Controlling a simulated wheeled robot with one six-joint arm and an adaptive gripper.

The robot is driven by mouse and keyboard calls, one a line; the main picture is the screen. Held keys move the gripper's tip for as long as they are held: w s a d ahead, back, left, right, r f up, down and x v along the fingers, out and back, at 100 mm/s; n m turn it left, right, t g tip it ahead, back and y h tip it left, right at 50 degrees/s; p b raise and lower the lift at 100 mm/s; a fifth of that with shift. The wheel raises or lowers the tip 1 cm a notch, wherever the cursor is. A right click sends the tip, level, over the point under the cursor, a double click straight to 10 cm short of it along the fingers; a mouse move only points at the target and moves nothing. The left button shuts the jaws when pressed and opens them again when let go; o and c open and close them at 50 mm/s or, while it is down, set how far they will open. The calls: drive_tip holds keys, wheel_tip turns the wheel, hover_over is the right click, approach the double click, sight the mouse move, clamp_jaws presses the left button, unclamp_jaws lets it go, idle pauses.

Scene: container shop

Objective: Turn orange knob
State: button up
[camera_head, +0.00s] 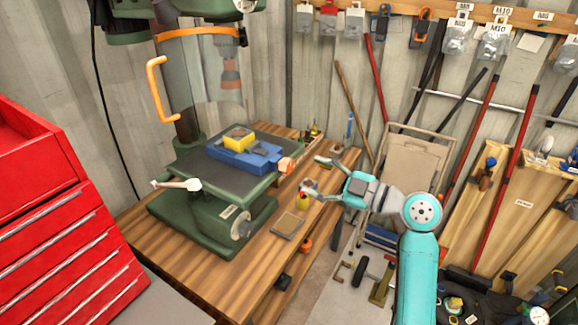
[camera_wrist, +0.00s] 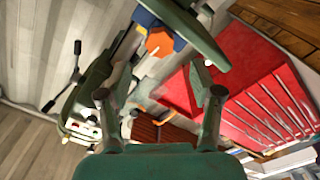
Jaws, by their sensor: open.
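The orange knob (camera_head: 286,165) sits at the right end of a blue vise (camera_head: 243,158) on the green drill press table. In the wrist view the knob (camera_wrist: 160,42) looks six-sided and lies near the top middle, with the blue vise body behind it. A yellow block (camera_head: 239,139) is held in the vise. My gripper (camera_head: 313,175) is open and empty, to the right of the knob and apart from it, its fingers pointing toward it. In the wrist view my gripper (camera_wrist: 162,78) has its two fingers spread, with the knob above the space between them.
The green machine table (camera_head: 195,165) stands on a wooden workbench (camera_head: 165,235). A yellow bottle-like item (camera_head: 303,201) and a small square pad (camera_head: 288,225) are on the bench below my gripper. A clear guard with an orange handle (camera_head: 157,90) rises behind. A red tool cabinet (camera_head: 60,220) stands left.

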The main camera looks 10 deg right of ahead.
sight(290, 167)
drive_tip(key=x, duration=0.7)
drive_tip(key=shift+w+a, duration=0.2)
drive_tip(key=shift+a, duration=0.05)
drive_tip(key=c, duration=1.2)
